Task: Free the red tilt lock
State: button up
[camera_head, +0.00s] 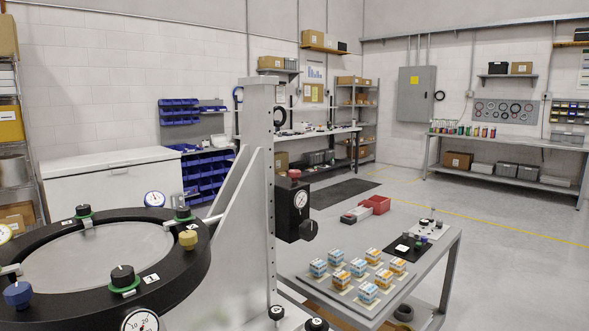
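The mirror fixture stands at the lower left of the head view, with a black ring (172,264) around a grey disc (95,258). A tall grey upright bracket (260,205) rises to its right. A black box (286,209) with a round white dial is mounted on the bracket's right side. A small red knob (294,174) sits on top of this box; it looks like the red tilt lock. A black knob (308,230) sticks out at the box's lower right. The red knob's marking and turn state are too small to tell. My gripper is not in view.
Black, blue and yellow knobs and dial gauges sit around the ring. A white chest (110,188) stands behind the ring. Open floor (500,255) lies at right.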

aim_at(294, 174)
jog(key=i+l+z, duration=0.2)
jog(key=l+z, duration=0.2)
jog(key=i+l+z, duration=0.35)
jog(key=i+j, duration=0.15)
jog(key=j, duration=0.15)
jog(key=i+j, duration=0.15)
jog(key=j, duration=0.1)
